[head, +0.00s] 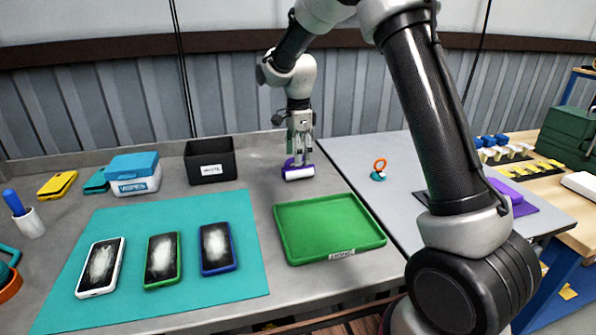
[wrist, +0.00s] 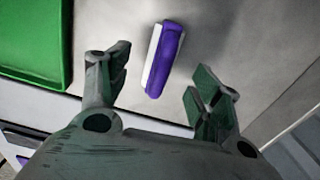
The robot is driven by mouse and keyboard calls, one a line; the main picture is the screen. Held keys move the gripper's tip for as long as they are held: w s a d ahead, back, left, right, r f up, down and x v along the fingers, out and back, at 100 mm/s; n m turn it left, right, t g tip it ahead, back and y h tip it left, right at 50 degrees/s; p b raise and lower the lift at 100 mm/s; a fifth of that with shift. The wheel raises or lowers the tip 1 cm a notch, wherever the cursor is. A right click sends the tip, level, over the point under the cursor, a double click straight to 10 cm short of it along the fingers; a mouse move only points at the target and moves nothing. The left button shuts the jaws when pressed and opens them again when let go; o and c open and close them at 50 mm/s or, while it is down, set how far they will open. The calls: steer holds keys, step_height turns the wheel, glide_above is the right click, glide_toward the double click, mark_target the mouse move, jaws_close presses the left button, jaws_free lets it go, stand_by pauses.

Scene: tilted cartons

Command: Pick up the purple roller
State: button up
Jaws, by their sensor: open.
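The purple roller (head: 298,171) stands on the grey table behind the green tray, with a white cylinder at its front and a purple handle. In the wrist view the purple roller (wrist: 164,60) shows as a purple bar with a white strip along its left side. My gripper (head: 301,150) is above the roller, pointing down. In the wrist view my gripper (wrist: 158,88) is open, with the roller between and a little beyond the two fingertips. The jaws hold nothing. Whether a finger touches the roller cannot be told.
A green tray (head: 330,257) lies in front of the roller; a black bin (head: 211,173) stands to its left. Three phones lie on a teal mat (head: 132,309). A wipes box (head: 134,186) stands behind the mat. An orange-and-teal item (head: 379,170) lies to the right.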

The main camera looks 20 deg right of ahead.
mark_target(298, 168)
step_height(298, 168, down, 6)
steer(key=shift+w+r, duration=0.1)
steer(key=shift+c, duration=0.3)
steer(key=c, duration=1.1)
step_height(298, 168, up, 10)
steer(key=shift+c, duration=0.2)
